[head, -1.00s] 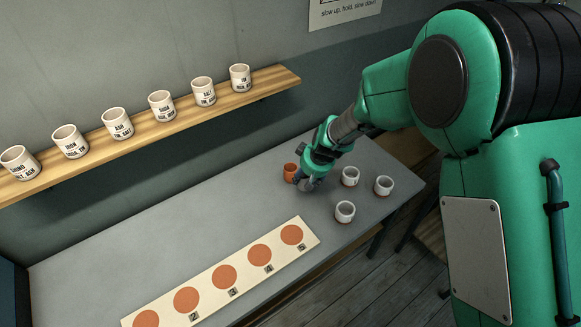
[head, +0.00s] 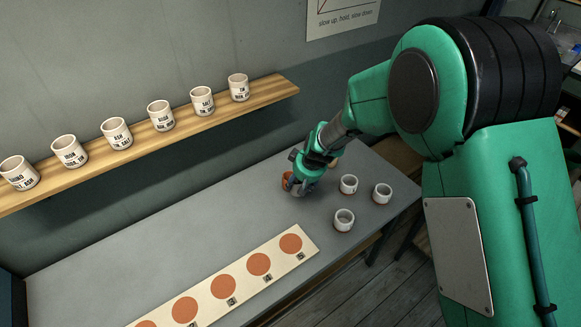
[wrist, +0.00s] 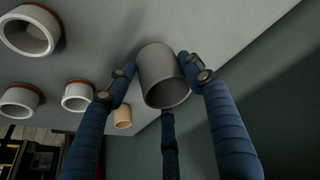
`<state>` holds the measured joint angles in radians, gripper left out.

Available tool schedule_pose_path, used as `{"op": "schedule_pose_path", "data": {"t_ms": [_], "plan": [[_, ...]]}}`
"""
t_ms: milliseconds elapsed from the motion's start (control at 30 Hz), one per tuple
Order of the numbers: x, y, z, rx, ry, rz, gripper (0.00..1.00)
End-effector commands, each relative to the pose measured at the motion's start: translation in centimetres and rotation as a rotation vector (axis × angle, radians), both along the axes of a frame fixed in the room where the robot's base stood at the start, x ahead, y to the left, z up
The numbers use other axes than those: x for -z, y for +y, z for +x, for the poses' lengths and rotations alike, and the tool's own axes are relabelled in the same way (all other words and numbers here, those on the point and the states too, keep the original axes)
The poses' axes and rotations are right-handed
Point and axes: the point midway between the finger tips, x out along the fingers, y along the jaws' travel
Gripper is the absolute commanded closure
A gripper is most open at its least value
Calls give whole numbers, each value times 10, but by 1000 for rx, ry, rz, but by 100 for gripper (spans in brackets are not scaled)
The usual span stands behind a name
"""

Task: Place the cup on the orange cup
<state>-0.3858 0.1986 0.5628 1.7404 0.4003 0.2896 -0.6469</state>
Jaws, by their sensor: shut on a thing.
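My gripper (wrist: 158,75) is shut on a grey cup (wrist: 165,68).
Three white cups with orange bases (head: 348,184) stand right of my gripper. A tan cup (wrist: 122,118) shows partly behind it (head: 335,162). A board with orange discs (head: 260,264) lies at the table's front. A wall shelf (head: 180,130) holds several labelled cups. The table's left part is clear.

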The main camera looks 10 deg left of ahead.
Motion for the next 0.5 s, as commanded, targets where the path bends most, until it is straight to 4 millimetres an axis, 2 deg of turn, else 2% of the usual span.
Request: {"op": "schedule_pose_path", "data": {"t_ms": [500], "plan": [[7,30,67,-1,-2,0,78]]}}
